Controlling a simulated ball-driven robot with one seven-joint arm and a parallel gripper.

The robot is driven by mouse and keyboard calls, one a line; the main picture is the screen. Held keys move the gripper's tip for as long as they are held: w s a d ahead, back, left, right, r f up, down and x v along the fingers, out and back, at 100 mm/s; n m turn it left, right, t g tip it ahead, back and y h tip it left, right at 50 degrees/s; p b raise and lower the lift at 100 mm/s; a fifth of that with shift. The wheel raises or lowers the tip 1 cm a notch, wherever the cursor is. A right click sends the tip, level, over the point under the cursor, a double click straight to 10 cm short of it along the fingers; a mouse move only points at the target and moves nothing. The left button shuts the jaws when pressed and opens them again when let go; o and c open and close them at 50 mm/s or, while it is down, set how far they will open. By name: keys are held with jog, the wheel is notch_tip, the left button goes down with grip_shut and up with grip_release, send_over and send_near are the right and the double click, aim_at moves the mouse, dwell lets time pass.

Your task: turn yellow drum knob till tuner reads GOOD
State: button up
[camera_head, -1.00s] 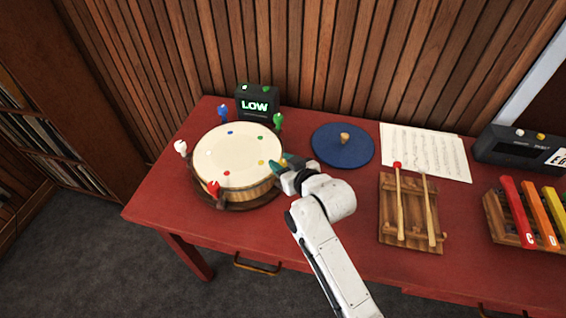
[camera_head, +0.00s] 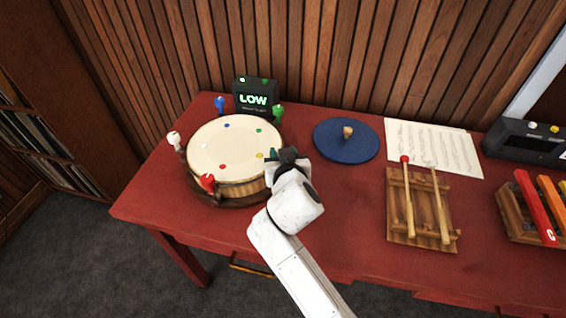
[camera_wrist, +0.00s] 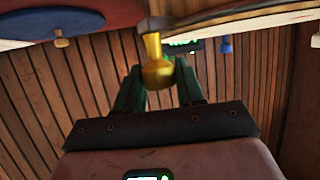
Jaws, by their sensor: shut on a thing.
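The drum (camera_head: 235,150) stands at the left of the red table, with white, red, blue and green knobs around its rim. The yellow knob (camera_wrist: 155,68) shows in the wrist view between the fingers of my gripper (camera_wrist: 158,85), which is shut on it. In the head view my gripper (camera_head: 277,155) is at the drum's right side and hides the yellow knob. The tuner (camera_head: 255,97) behind the drum reads LOW in green letters; in the wrist view its screen (camera_wrist: 185,43) is mostly hidden behind the knob.
A blue disc (camera_head: 346,141) with a wooden peg lies right of the drum. Sheet music (camera_head: 435,147), a wooden rack with mallets (camera_head: 420,207), a dark device (camera_head: 525,143) and coloured bars (camera_head: 535,205) are farther right. A wood-slat wall stands behind the table.

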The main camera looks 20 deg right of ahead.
jog(key=shift+m+g+h+b, duration=0.3)
jog(key=shift+m+h+b, duration=0.3)
jog(key=shift+b, duration=0.1)
jog(key=o, duration=0.9)
jog(key=shift+o, duration=0.2)
jog(key=shift+s+a, duration=0.1)
jog(key=v, duration=1)
jog(key=shift+s, duration=0.3)
jog(key=shift+a+r, duration=0.1)
jog(key=shift+r, duration=0.05)
